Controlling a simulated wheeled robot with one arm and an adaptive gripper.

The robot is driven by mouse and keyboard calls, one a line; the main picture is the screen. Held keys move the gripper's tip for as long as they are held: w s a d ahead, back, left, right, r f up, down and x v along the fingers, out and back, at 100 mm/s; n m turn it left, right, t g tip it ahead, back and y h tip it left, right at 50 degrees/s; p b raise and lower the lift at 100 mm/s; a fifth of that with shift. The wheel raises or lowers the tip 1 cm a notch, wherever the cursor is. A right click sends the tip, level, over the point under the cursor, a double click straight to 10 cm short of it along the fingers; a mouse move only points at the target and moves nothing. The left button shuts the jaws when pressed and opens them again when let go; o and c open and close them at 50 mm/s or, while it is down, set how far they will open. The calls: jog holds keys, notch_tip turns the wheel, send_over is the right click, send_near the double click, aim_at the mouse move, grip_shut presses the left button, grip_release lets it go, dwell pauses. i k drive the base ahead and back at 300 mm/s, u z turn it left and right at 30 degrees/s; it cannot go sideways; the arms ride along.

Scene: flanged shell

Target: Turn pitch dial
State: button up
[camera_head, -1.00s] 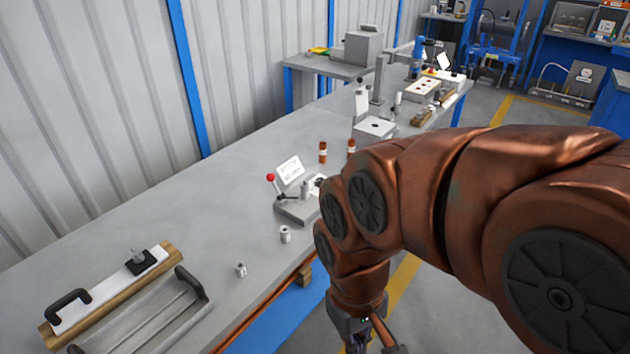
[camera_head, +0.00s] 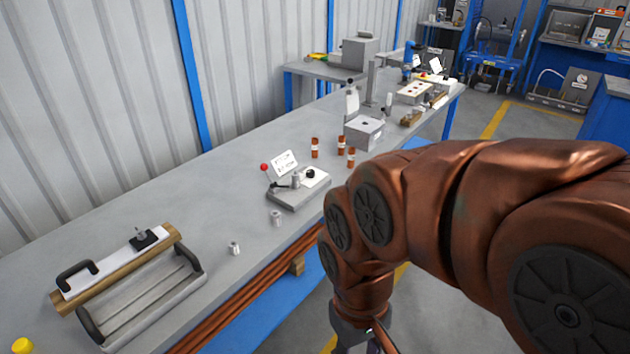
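A grey fixture (camera_head: 300,199) sits near the front edge of the bench. It carries a red-balled lever (camera_head: 264,168), a small metal cylinder (camera_head: 295,181) and a black round knob (camera_head: 310,174) on a pale plate. The knob may be the pitch dial, but I cannot read any marking on it. A white sign (camera_head: 284,163) with blurred text stands behind the fixture. My gripper (camera_head: 357,345) hangs below bench height, in front of the bench and lower right of the fixture, clear of it. Its fingertips are mostly cut off by the bottom edge, so its opening is hidden.
Two small metal bushings (camera_head: 276,218) (camera_head: 234,248) stand left of the fixture. Brown-orange cylinders (camera_head: 341,145) and a grey box (camera_head: 364,132) stand behind it. A handled tray (camera_head: 143,305) and a long white-topped piece (camera_head: 118,262) lie at left.

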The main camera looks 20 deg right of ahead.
aim_at(310, 173)
jog(key=k, duration=0.8)
jog(key=z, duration=0.7)
jog(key=i, duration=1.5)
jog(key=u, duration=0.8)
jog(key=i, duration=0.5)
jog(key=u, duration=0.35)
